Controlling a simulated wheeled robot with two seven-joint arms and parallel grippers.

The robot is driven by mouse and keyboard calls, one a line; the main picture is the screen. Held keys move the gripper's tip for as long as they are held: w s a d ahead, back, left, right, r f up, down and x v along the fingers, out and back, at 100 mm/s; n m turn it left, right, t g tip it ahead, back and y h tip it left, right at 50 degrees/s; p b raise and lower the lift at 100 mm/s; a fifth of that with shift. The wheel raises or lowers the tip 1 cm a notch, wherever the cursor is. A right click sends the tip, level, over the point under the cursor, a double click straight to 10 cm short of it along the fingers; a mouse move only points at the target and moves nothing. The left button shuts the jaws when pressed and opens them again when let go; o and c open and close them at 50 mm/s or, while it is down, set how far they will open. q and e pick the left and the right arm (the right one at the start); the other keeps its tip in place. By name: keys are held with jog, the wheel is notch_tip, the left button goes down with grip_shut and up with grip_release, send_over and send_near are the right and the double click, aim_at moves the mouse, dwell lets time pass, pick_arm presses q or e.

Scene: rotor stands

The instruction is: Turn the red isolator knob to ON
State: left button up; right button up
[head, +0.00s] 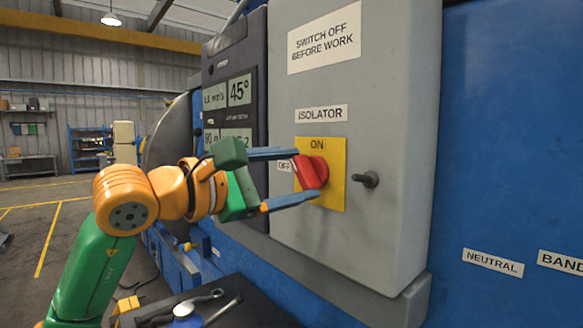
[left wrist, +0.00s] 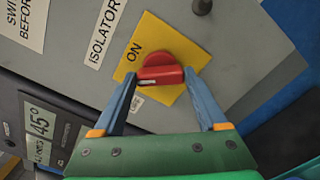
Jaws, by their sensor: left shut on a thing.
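The red isolator knob (head: 315,170) sits on a yellow plate (head: 335,192) on the grey cabinet. The plate reads ON at its top, and an OFF label (head: 284,166) is at its left edge. The knob's handle bar slants, its upper-left end between OFF and ON. My left gripper (head: 308,173) is shut on the knob, one blue finger at the bar's upper-left end, the other at its lower right. In the left wrist view the knob (left wrist: 160,72) lies between the two fingertips (left wrist: 162,75). My right gripper is not in view.
A dark metal stud (head: 366,179) sticks out right of the plate. A dark panel with displays (head: 238,92) stands to the left. Below is a dark tray (head: 250,305) with tools. A blue machine wall (head: 510,150) is at the right. The floor at far left is open.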

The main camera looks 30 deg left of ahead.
pick_arm(q)
jog(key=m+p, duration=0.1)
jog(key=m, duration=0.3)
jog(key=shift+m+p, duration=0.45)
jog(key=shift+m, duration=1.15)
jog(key=o, duration=1.3)
jog(key=shift+w, duration=0.1)
jog(key=shift+s+a+f+b, duration=0.15)
jog(key=shift+s+f+b, duration=0.05)
jog(key=shift+s+b, duration=0.15)
jog(key=b+v, duration=0.1)
jog(key=v, duration=0.5)
jog(key=shift+s+b, duration=0.15)
jog(key=shift+b, duration=0.25)
jog(key=shift+r, duration=0.15)
